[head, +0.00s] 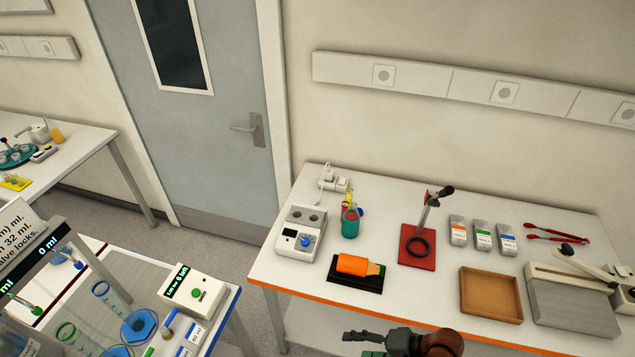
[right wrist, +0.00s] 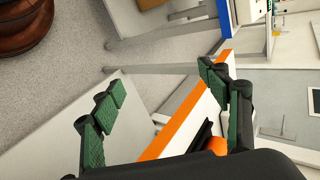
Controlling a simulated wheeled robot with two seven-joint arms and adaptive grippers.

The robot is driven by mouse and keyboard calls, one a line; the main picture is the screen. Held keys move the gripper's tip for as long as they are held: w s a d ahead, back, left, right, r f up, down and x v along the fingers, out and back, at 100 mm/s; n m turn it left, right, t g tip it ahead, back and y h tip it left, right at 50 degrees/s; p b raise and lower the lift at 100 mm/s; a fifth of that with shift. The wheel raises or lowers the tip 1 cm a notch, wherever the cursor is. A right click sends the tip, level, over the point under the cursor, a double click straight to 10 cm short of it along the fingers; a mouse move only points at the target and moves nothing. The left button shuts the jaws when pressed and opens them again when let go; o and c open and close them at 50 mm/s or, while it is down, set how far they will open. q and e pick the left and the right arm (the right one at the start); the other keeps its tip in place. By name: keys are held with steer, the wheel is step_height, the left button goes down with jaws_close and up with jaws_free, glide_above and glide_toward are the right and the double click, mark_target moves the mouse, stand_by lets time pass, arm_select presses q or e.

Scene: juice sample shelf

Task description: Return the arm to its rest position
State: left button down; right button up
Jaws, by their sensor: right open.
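My right gripper (head: 366,344) shows at the bottom edge of the head view, in front of the orange-edged table (head: 410,318), and is mostly cut off by the frame. In the right wrist view its two green-padded fingers (right wrist: 156,88) stand wide apart with nothing between them. The table's orange edge (right wrist: 166,136) shows beyond the fingers there, along with floor. A brown rounded part of my right arm shows beside the gripper in the head view. My left gripper is not in view.
On the table are an orange block on a black pad (head: 357,268), a red stand (head: 418,246), a brown tray (head: 491,294), a white device (head: 300,233) and red tongs (head: 557,234). Another bench with measuring cylinders (head: 112,300) stands at lower left. Floor shows between the benches.

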steer(key=s+d+f+n+h, duration=0.2)
steer(key=s+d+h, duration=0.35)
steer(key=d, duration=0.55)
steer(key=s+d+f+n+h, duration=0.25)
steer(key=s+d+h, duration=0.35)
steer(key=d, duration=0.5)
steer(key=s+f+g+y+b, duration=0.1)
steer(key=s+f+b, duration=0.1)
steer(key=f, duration=1.6)
steer(key=s+f+y+b, duration=0.1)
steer(key=s+f+b, duration=0.15)
steer(key=f, duration=1.45)
steer(key=s+f+n+g+b, duration=0.1)
steer(key=s+f+b, duration=0.2)
steer(key=s+f, duration=1.5)
steer(key=shift+a+f, duration=0.2)
steer(key=shift+f, duration=0.5)
